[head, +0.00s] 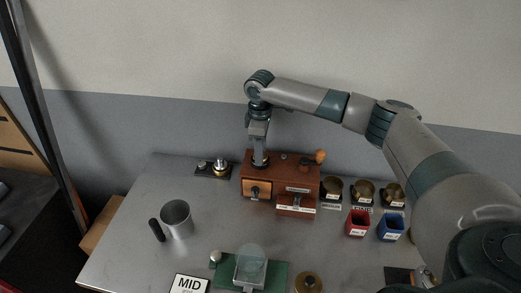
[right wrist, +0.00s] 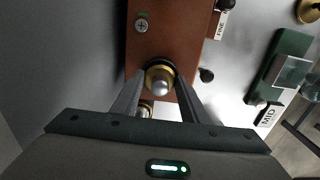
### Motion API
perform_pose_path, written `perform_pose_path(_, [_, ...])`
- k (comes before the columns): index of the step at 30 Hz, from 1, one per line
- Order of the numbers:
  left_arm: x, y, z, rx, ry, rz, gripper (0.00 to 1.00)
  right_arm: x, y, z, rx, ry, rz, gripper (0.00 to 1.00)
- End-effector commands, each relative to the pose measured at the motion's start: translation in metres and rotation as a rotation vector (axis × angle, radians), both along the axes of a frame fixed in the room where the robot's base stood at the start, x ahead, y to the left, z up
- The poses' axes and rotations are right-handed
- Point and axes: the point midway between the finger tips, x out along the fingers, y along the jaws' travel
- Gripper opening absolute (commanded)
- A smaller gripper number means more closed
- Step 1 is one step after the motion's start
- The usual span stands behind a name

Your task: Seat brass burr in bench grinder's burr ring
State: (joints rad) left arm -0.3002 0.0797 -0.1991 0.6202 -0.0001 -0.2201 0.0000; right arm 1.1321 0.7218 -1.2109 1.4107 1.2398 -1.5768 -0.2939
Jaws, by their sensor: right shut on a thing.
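The bench grinder (head: 281,172) is a red-brown box at the back of the steel table, with an orange-knobbed crank. Its brown top also shows in the right wrist view (right wrist: 157,43). My right gripper (head: 260,163) points down over the grinder's left part. In the right wrist view its fingers (right wrist: 160,85) are shut on the brass burr (right wrist: 160,78), which has a domed steel centre. A dark ring edge (right wrist: 158,63) shows just beyond the burr. I cannot tell whether the burr sits in the ring or just above it. My left gripper is not in view.
A dark stand (head: 202,173) with small metal parts is left of the grinder. Brass cups (head: 363,190), a red bin (head: 357,224) and a blue bin (head: 390,229) stand right. A metal cup (head: 178,218) and green scale base (head: 279,273) are in front. The table's middle is clear.

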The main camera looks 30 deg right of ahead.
Motion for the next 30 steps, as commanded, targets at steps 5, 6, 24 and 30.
perform_pose_path(5, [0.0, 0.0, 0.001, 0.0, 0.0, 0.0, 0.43, 0.0, 0.0, -0.002, 0.001, -0.001, 0.0, 0.09])
perform_pose_path(6, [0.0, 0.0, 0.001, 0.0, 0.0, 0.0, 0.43, 0.0, 0.0, -0.002, 0.0, 0.0, 0.0, 0.49])
perform_pose_path(24, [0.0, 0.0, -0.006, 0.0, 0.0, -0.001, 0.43, 0.001, 0.0, 0.01, 0.002, -0.003, -0.001, 0.59])
perform_pose_path(30, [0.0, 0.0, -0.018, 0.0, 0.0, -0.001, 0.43, 0.001, 0.0, 0.037, 0.001, -0.003, -0.001, 0.59])
